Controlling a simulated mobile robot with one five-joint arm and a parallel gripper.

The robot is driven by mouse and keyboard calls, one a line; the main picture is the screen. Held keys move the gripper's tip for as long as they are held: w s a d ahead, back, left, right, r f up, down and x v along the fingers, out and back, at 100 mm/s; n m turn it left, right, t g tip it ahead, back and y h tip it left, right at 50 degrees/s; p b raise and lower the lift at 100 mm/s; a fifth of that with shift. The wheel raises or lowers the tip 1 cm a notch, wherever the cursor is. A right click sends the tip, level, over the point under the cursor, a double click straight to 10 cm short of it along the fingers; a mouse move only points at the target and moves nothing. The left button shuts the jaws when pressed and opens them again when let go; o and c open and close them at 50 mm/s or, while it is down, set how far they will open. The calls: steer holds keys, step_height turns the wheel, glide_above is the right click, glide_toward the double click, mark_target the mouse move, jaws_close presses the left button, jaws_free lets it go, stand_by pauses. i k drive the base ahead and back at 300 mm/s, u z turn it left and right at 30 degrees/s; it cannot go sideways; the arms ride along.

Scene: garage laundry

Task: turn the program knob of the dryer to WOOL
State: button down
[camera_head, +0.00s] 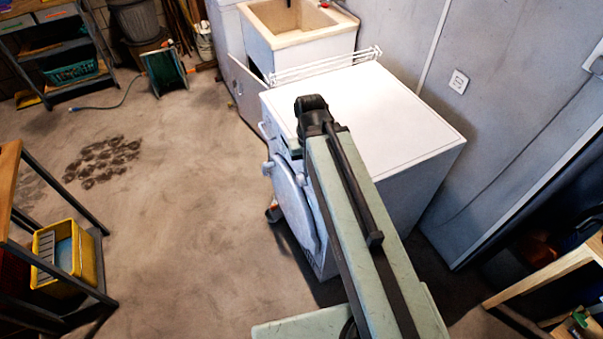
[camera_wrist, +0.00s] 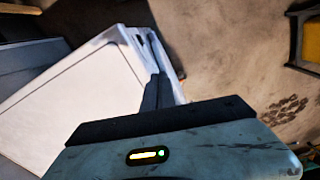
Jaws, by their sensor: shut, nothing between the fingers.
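The white dryer (camera_head: 400,112) stands in the middle of the head view, with its front and round door (camera_head: 291,205) facing left. In the wrist view its white top (camera_wrist: 85,100) fills the left, and its front edge runs down beside my fingers. My gripper (camera_wrist: 159,80) is shut and empty, its dark fingers pointing at the upper part of the dryer's front. In the head view my arm and dark wrist cover part of that front, and my fingertips are hidden. I cannot make out the program knob or its setting, nor whether my fingers touch the panel.
A utility sink (camera_head: 290,22) and a white rack (camera_head: 325,66) are behind the dryer. A grey wall (camera_head: 520,75) stands to its right. A shelf with a yellow bin (camera_head: 88,262) is at the left. The concrete floor (camera_head: 190,200) before the dryer is clear.

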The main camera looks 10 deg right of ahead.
mark_target(300, 178)
steer(key=k, duration=0.5)
steer(key=u, duration=1.6)
steer(key=i, duration=0.4)
steer(key=u, duration=0.5)
